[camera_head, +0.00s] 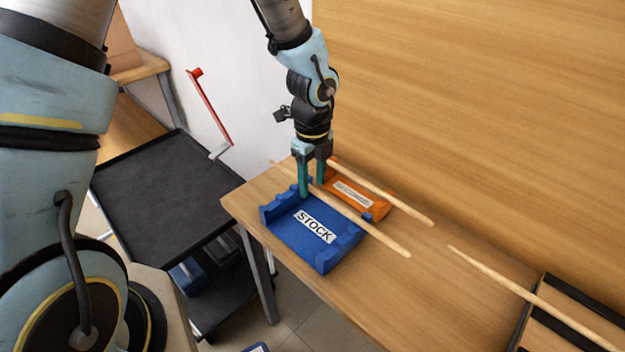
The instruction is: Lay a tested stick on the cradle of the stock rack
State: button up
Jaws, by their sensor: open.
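The blue stock rack (315,252), labelled STOCK, sits on the wooden table. A pale wooden stick (375,236) runs along its far side, from behind my gripper to beyond the rack's right end. It appears to lie across the rack's notched ends, though exact contact is unclear. My gripper (312,190) is open, with its teal fingers pointing down around the stick near the rack's far left corner. A second stick (405,207) lies over the orange rack (377,208) behind. A third stick (530,295) lies at the right.
A wooden wall panel (470,100) rises close behind the racks. A black-edged holder (575,320) stands at the right under the third stick. A black cart (165,195) and a red-handled lever (208,105) are at the left. The front table strip is clear.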

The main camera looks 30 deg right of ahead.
notch_tip(320, 180, up, 11)
jog(key=b, duration=0.1)
jog(key=shift+f, duration=0.15)
dwell(0.5)
